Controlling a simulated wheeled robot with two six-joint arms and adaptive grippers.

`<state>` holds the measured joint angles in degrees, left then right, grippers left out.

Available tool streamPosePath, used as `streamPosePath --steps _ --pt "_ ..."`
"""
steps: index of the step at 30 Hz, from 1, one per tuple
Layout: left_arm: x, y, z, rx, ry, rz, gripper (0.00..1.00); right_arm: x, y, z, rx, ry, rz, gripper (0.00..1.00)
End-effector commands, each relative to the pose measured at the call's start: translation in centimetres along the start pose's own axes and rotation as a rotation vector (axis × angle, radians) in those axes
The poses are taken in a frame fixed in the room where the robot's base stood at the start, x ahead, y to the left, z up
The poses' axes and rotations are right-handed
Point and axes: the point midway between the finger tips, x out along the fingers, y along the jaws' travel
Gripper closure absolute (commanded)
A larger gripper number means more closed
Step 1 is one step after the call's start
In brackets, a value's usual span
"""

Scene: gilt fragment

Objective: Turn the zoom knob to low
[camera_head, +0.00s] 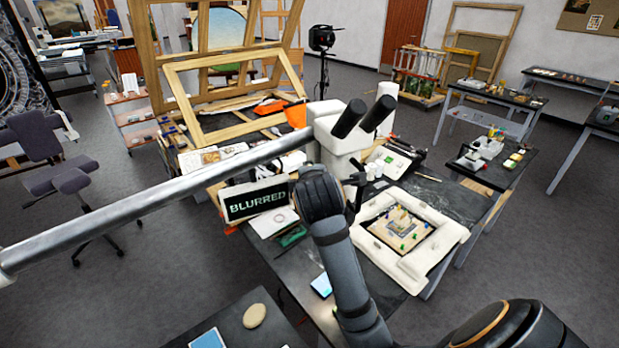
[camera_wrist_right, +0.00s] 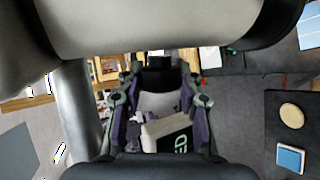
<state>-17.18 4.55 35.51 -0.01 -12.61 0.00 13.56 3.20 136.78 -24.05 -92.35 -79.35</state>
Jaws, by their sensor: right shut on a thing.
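The white microscope (camera_head: 338,135) with two black eyepieces stands over the worktable, on a silver boom. My right arm reaches up to its left side in the head view, and its wrist hides the fingers and the zoom knob there. In the right wrist view my right gripper (camera_wrist_right: 160,88) is closed around a dark part (camera_wrist_right: 158,72), apparently the zoom knob; its marking and setting cannot be read. A small screen (camera_head: 255,200) left of my wrist reads "BLURRED"; part of it shows in the wrist view (camera_wrist_right: 178,143). My left gripper is not in view.
The silver boom (camera_head: 150,205) crosses from the left edge to the microscope. A padded white frame (camera_head: 445,225) holding a picture fragment (camera_head: 398,228) lies below right. A wooden easel frame (camera_head: 235,95) stands behind. A round tan stone (camera_head: 255,315) lies on the near dark table.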

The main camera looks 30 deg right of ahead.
Motion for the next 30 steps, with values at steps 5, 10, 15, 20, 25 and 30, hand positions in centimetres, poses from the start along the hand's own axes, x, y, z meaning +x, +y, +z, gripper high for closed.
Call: streamPosePath --steps 5,10,15,20,25,30 --pt "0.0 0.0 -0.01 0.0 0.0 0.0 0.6 0.02 -0.05 0.02 -0.001 -0.001 -0.001 0.58" --pt "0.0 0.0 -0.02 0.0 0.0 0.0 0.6 0.02 -0.04 0.01 0.0 -0.001 0.0 0.41" --pt "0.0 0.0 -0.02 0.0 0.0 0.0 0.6 0.02 -0.03 0.0 0.0 0.0 0.0 0.41" --pt "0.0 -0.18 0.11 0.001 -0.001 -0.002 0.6 0.02 -0.1 -0.01 0.007 0.002 0.019 0.41" --pt "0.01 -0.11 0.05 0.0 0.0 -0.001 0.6 0.06 -0.33 0.0 0.043 0.01 0.128 0.41" --pt "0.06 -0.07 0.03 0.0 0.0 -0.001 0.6 0.06 -0.36 0.0 0.097 0.022 0.292 0.41"
